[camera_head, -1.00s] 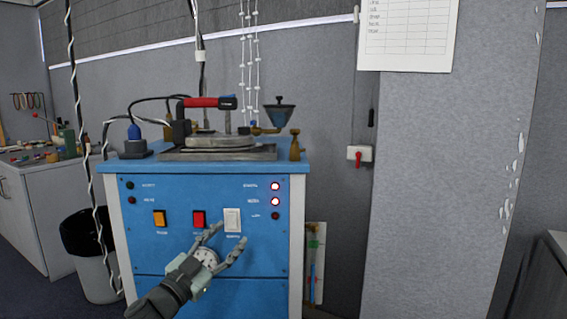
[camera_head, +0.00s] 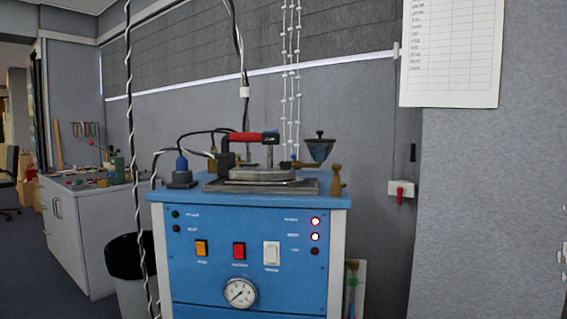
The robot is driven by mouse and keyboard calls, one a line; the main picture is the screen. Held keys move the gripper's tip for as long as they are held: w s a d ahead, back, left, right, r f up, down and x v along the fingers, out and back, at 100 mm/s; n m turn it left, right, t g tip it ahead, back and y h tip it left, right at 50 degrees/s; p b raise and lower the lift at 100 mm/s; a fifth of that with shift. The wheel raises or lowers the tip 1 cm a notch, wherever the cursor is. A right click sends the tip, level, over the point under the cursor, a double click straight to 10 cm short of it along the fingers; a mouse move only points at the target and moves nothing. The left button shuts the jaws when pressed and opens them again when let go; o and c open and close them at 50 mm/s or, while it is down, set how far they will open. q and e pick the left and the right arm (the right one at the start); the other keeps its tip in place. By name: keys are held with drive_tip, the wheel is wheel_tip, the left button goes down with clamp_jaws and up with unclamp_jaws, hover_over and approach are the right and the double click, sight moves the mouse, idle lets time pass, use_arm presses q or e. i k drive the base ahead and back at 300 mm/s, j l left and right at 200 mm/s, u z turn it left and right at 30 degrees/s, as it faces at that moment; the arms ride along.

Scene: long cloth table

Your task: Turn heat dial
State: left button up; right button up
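I cannot make out a heat dial for certain. A round white gauge with a dark needle (camera_head: 239,292) sits low on the cabinet front. Above it are an orange switch (camera_head: 201,248), a red switch (camera_head: 239,251) and a white rocker switch (camera_head: 271,254). Two lamps at the upper right of the panel (camera_head: 315,221) glow. Neither of my grippers is in view.
A funnel-shaped cup (camera_head: 320,148) and a brass fitting (camera_head: 336,181) stand at the cabinet top's right. Cables hang above. A black-lined bin (camera_head: 126,258) is on the left, before a side cabinet (camera_head: 85,235). A wall box with red lever (camera_head: 401,193) is on the right.

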sight(285, 164)
drive_tip(key=i+j, duration=0.25)
drive_tip(key=i, duration=0.25)
drive_tip(key=i+j, duration=0.25)
drive_tip(key=i, duration=0.2)
drive_tip(key=i+l+z, duration=0.05)
